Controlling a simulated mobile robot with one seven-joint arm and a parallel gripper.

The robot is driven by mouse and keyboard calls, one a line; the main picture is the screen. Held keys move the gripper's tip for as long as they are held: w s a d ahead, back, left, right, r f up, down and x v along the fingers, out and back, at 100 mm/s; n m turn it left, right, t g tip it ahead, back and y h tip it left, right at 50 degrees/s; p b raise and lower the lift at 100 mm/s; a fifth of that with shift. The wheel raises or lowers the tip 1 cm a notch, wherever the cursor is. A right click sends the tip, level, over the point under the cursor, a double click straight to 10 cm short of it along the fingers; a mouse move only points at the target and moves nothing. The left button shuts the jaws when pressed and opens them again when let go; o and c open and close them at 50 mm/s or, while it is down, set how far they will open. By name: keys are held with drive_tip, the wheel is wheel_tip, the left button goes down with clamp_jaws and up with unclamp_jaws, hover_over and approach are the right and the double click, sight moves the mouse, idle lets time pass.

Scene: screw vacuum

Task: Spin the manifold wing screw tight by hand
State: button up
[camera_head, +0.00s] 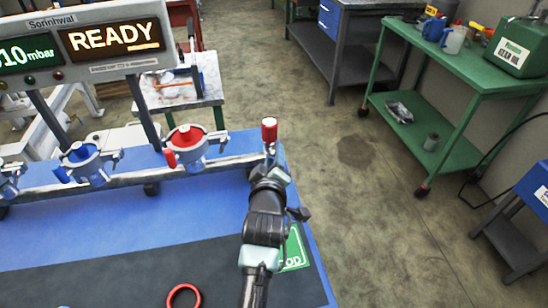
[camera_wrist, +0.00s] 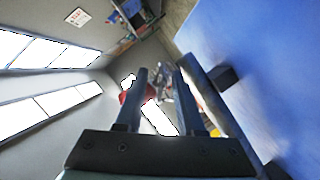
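The manifold (camera_head: 115,178) is a pale bar along the back of the blue bench. It carries a red-centred clamp (camera_head: 187,140) and blue-centred clamps (camera_head: 80,155) to its left, each with small grey wing-like side parts. A red handle with a white top (camera_head: 269,130) stands upright on a metal stem at the bar's right end. My gripper (camera_head: 270,170) is just below this handle in the head view, its fingers hard to make out. In the wrist view, my gripper (camera_wrist: 160,75) has two fingers apart. Red and silver parts show beyond and between them; contact is unclear.
A display reading READY (camera_head: 115,40) stands above the bench. A red ring (camera_head: 183,296) lies on the dark mat (camera_head: 130,275), and a green card (camera_head: 295,250) lies beside my arm. A green cart (camera_head: 470,105) stands right, across open floor.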

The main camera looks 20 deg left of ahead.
drive_tip(key=shift+w, duration=0.1)
drive_tip(key=shift+c, duration=0.3)
clamp_jaws()
drive_tip(key=shift+r+m+g+y+p, duration=0.1)
drive_tip(key=shift+m+g+y+p, duration=0.2)
drive_tip(key=shift+m+g+p, duration=0.55)
drive_tip(key=m+g+y, duration=0.1)
drive_tip(key=m, duration=0.2)
drive_tip(key=shift+m+y, duration=0.25)
drive_tip(key=shift+y, duration=0.05)
drive_tip(key=m+y+b, duration=0.1)
drive_tip(key=m+g, duration=0.1)
drive_tip(key=shift+f+m+y+b, duration=0.2)
drive_tip(key=shift+m+y+b, duration=0.15)
drive_tip(key=shift+m+y, duration=0.05)
drive_tip(key=shift+m+g+y+b, duration=0.45)
drive_tip(key=shift+m+y+b, duration=0.25)
drive_tip(key=shift+m, duration=0.5)
